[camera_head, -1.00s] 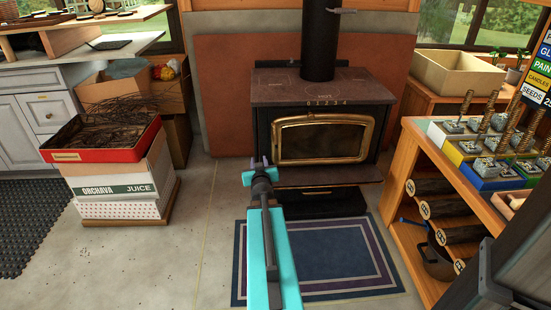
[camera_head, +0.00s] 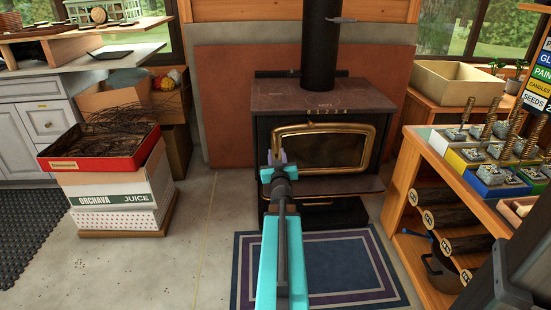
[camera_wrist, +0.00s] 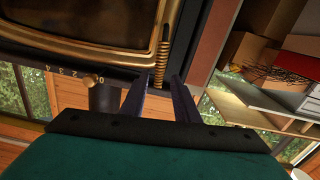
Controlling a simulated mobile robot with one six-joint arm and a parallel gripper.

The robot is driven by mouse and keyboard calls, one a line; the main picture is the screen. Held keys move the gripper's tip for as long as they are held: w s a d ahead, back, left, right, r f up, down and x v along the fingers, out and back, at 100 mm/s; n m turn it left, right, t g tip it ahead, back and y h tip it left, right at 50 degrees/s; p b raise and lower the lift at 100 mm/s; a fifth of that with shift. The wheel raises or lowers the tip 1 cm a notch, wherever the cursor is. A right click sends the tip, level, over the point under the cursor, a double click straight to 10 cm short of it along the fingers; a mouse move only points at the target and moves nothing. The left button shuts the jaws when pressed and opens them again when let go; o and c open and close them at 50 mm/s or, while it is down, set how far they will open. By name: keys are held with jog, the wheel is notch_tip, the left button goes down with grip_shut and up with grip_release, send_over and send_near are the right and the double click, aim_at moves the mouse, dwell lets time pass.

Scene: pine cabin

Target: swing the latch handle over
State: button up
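The black wood stove (camera_head: 330,101) stands on the far side, its door framed in brass (camera_head: 372,150) with a dark glass. In the wrist view, the latch handle (camera_wrist: 164,48) is a brass coil at the edge of the door frame (camera_wrist: 100,54). In the head view it is hidden behind my gripper (camera_head: 277,158), which is in front of the door's left edge. In the wrist view my gripper (camera_wrist: 160,77) is open, with its two dark fingers apart and the coil's near end between the tips. I cannot tell whether they touch it.
A dark striped rug (camera_head: 335,262) lies before the stove. A wooden shelf (camera_head: 430,160) with logs and small blocks stands at the right. A red tray (camera_head: 85,163) on white boxes (camera_head: 110,198) stands at the left. The floor between is clear.

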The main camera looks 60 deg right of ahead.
aim_at(275, 144)
jog(key=shift+x, duration=3.65)
jog(key=c, duration=0.5)
jog(key=shift+c, duration=0.2)
